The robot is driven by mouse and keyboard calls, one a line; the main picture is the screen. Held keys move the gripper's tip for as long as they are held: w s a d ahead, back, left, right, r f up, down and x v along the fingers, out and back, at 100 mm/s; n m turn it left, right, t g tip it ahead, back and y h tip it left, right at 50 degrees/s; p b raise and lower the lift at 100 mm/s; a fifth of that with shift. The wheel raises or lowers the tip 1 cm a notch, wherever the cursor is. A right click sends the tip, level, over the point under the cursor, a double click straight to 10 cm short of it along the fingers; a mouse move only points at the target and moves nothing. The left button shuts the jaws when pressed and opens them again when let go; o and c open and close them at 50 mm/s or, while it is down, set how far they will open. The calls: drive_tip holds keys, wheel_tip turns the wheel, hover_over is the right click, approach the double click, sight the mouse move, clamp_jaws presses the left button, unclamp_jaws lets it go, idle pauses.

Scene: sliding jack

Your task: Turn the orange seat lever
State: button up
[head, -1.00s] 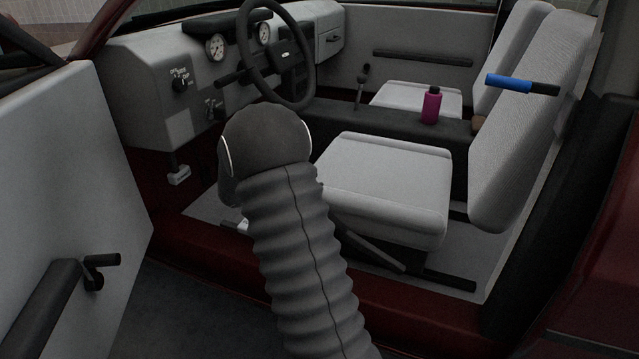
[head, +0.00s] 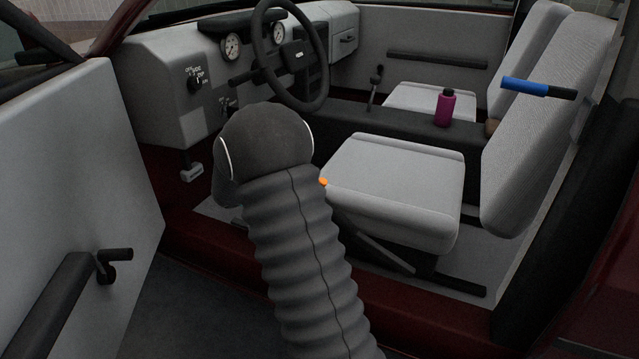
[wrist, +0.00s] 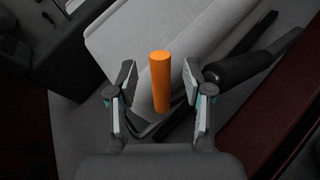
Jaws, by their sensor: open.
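The orange seat lever (wrist: 160,82) shows in the wrist view as a short upright cylinder between the two fingers of my gripper (wrist: 160,98). The fingers are open, with a gap on each side of the lever. I cannot tell how deep the lever sits between them. In the head view only a small orange tip of the lever (head: 323,182) shows beside my arm, at the front left corner of the driver's seat cushion (head: 390,190). My arm hides the rest of it there, and my gripper is hidden behind my arm.
A dark bar with a black grip (wrist: 240,68) lies right of the fingers in the wrist view. The steering wheel (head: 257,60) stands beyond my arm. The open door (head: 70,190) is at the left. A purple bottle (head: 445,107) stands on the console.

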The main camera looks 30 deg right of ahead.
drive_tip(key=v, duration=0.8)
